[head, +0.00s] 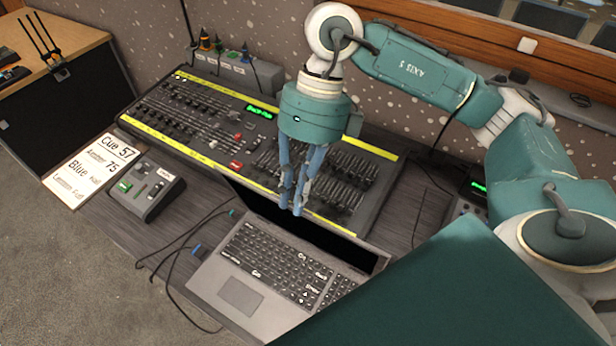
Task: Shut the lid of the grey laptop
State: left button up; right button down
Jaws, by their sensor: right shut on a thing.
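The grey laptop (240,296) stands on the desk in the lower middle of the head view, its keyboard and touchpad facing up. Its lid (335,246) is open, with a dark screen, and rises from the far side of the keyboard. My right gripper (291,206) comes down from above with its blue fingers close together at the middle of the lid's top edge. It is shut on the lid there. The laptop's right front part is hidden by my teal arm or body. My left gripper is not in view.
A large lighting desk (200,112) with yellow strips lies just behind the lid. A small fader box (146,187) and a cue sheet (92,170) are to the left. Black cables (178,250) run beside the laptop's left side. A wooden cabinet (60,50) stands far left.

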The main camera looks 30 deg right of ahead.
jog(key=shift+s+a+f, duration=0.2)
jog(key=shift+s+a, duration=0.15)
jog(key=shift+a, duration=0.25)
jog(key=c, duration=1.8)
grip_release()
jog(key=shift+w, duration=0.1)
jog(key=shift+d+r, duration=0.1)
jog(key=v, duration=1.1)
jog(key=shift+w+d+r, duration=0.1)
jog(key=shift+d+r, duration=0.05)
jog(key=shift+r, duration=0.2)
jog(key=shift+c, duration=0.3)
